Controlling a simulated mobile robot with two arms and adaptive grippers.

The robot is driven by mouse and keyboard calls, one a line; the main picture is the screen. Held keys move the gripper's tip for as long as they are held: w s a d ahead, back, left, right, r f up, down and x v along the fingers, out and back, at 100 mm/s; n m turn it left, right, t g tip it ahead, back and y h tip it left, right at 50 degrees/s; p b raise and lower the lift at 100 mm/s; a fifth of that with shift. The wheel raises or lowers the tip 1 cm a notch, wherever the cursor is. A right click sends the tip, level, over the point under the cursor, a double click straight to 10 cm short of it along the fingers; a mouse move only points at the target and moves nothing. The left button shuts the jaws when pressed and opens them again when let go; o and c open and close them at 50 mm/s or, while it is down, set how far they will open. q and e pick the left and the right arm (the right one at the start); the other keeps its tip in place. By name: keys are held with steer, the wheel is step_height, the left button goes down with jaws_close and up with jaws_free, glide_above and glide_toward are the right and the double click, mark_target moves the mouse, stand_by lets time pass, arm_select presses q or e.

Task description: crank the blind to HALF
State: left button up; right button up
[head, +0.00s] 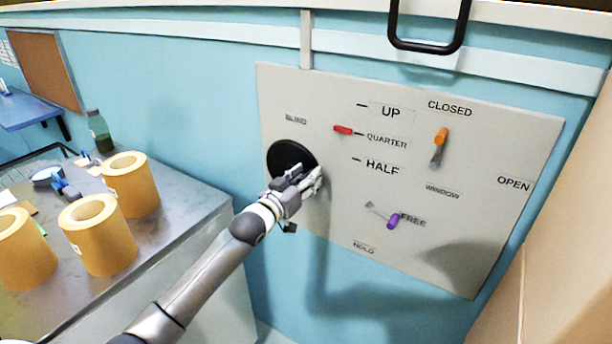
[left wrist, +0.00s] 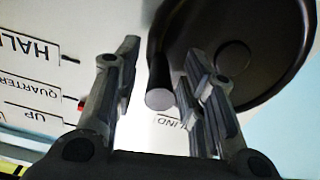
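The blind crank is a black disc (head: 285,152) on the grey wall panel (head: 340,215); my left gripper (head: 308,180) covers its lower right part in the head view. In the left wrist view the disc (left wrist: 275,50) fills the upper right, and its dark crank handle (left wrist: 160,92) stands between the two fingers of my left gripper (left wrist: 165,85). Gaps show on both sides of the handle, so the fingers are open around it. My right gripper is not in view.
The panel also carries an orange window lever (head: 440,140) near CLOSED and a purple lever (head: 392,221) at FREE. A black bar handle (head: 428,45) hangs above. Several kraft rolls (head: 95,245) and a green bottle (head: 99,132) stand on the counter (head: 165,225) at left.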

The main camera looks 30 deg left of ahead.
arm_select(q)
steer(key=shift+w, duration=0.1)
steer(key=shift+c, duration=0.2)
jaws_close()
steer(key=shift+d+f, duration=0.1)
